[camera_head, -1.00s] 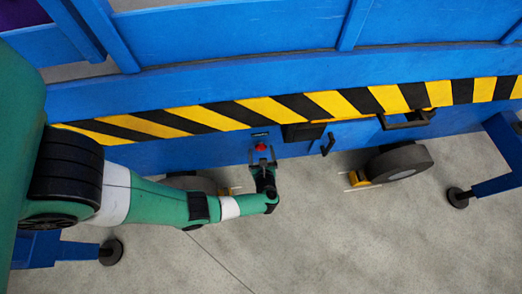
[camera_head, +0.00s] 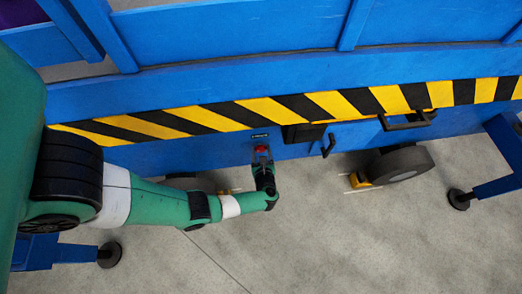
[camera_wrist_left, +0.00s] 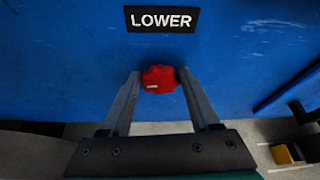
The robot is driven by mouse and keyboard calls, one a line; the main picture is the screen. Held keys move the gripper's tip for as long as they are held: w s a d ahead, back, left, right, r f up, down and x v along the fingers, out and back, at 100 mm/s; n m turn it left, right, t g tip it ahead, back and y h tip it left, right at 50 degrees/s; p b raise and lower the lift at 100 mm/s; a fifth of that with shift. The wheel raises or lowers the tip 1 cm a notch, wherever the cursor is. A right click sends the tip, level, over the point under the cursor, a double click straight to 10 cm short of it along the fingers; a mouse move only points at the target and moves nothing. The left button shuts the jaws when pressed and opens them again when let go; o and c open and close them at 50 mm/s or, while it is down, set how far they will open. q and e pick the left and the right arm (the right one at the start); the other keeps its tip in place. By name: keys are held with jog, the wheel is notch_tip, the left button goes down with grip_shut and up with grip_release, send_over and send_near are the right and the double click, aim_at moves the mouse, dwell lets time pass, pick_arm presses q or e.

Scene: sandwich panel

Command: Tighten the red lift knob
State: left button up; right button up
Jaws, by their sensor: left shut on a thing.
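The red knob (camera_head: 261,149) sits on the blue panel below the black and yellow striped band. In the left wrist view the red knob (camera_wrist_left: 159,79) is just below a black label reading LOWER. My left gripper (camera_head: 262,153) is at the knob, and its two fingers (camera_wrist_left: 158,80) are shut on the knob's left and right sides. The shaft behind the knob is hidden. My right gripper is not in view.
A black handle (camera_head: 328,146) and a black bracket (camera_head: 407,121) stick out from the panel to the right. A dark wheel (camera_head: 402,164) with a yellow chock (camera_head: 359,180) stands below. Grey floor (camera_head: 330,240) is open in front.

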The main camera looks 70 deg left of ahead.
pick_arm(q)
jog(key=m+g+b, duration=0.1)
jog(key=m, duration=0.1)
jog(key=shift+w+f+m+g+b, duration=0.1)
jog(key=shift+w+m+g+b, duration=0.1)
jog(key=shift+m+g+b, duration=0.15)
jog(key=shift+w+m+g+y, duration=0.15)
jog(key=shift+m+g+y, duration=0.15)
jog(key=shift+m+g, duration=0.5)
jog(key=shift+m, duration=0.25)
jog(key=o, duration=1.3)
jog(key=p+v, duration=0.1)
jog(key=v, duration=1)
jog(key=shift+d+p, duration=0.3)
jog(key=shift+d, duration=0.1)
jog(key=shift+o, duration=0.2)
